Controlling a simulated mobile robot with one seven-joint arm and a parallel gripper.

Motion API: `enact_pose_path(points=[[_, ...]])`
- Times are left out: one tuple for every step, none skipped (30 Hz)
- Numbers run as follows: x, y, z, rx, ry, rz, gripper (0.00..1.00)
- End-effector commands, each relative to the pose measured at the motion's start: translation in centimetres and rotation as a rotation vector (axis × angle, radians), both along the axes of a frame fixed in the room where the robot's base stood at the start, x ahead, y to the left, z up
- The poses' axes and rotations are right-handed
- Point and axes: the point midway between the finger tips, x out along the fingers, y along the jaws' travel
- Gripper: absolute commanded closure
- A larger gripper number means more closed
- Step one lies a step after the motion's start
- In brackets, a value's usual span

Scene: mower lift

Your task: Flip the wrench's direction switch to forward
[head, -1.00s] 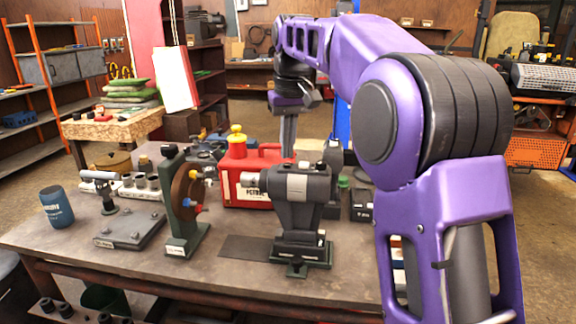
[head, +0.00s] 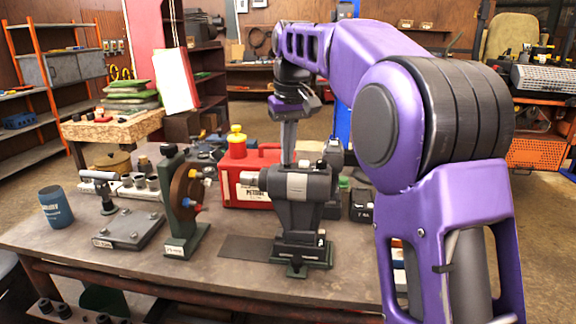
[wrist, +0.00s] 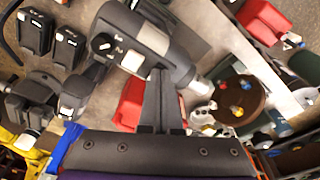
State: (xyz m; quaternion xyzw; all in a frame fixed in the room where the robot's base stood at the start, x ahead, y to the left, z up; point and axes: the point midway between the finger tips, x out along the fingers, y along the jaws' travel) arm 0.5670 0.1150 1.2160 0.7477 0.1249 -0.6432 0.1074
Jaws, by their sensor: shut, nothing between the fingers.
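The wrench (head: 300,188), dark grey with a light band and a silver nose pointing left, sits upright in a dark green stand (head: 300,252) on the bench. In the wrist view the wrench (wrist: 146,32) lies at the top, its nose to the lower right. A round black knob with a white mark (wrist: 103,43), possibly the direction switch, shows on its body; its setting is too small to read. My gripper (head: 288,163) points down at the wrench's top, behind it in the head view. Its fingers (wrist: 159,73) are together and empty, overlapping the wrench's edge; contact cannot be told.
A red petrol can (head: 240,180) stands behind the wrench. A green stand with a brown disc (head: 185,195) is to its left. Black battery packs (wrist: 70,45) lie near the handle in the wrist view. The bench front (head: 150,285) is mostly clear.

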Motion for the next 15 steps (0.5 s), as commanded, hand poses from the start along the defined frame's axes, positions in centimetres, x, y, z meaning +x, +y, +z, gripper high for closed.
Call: enact_pose_path(points=[[0.0, 0.0, -0.2, 0.0, 0.0, 0.0, 1.0], [0.0, 0.0, -0.2, 0.0, 0.0, 0.0, 1.0], [0.0, 0.0, -0.3, 0.0, 0.0, 0.0, 1.0], [0.0, 0.0, -0.3, 0.0, 0.0, 0.0, 1.0], [0.0, 0.0, -0.3, 0.0, 0.0, 0.0, 1.0], [0.0, 0.0, -0.3, 0.0, 0.0, 0.0, 1.0], [0.0, 0.0, -0.3, 0.0, 0.0, 0.0, 1.0], [0.0, 0.0, -0.2, 0.0, 0.0, 0.0, 1.0], [0.0, 0.0, 0.0, 0.0, 0.0, 0.0, 1.0], [0.0, 0.0, 0.2, 0.0, 0.0, 0.0, 1.0], [0.0, 0.0, 0.5, 0.0, 0.0, 0.0, 1.0], [0.0, 0.0, 0.8, 0.0, -0.001, 0.0, 1.0], [0.0, 0.0, 1.1, 0.0, -0.001, 0.0, 1.0], [0.0, 0.0, 1.3, 0.0, -0.001, 0.0, 1.0], [0.0, 0.0, 1.6, 0.0, -0.001, 0.0, 1.0]])
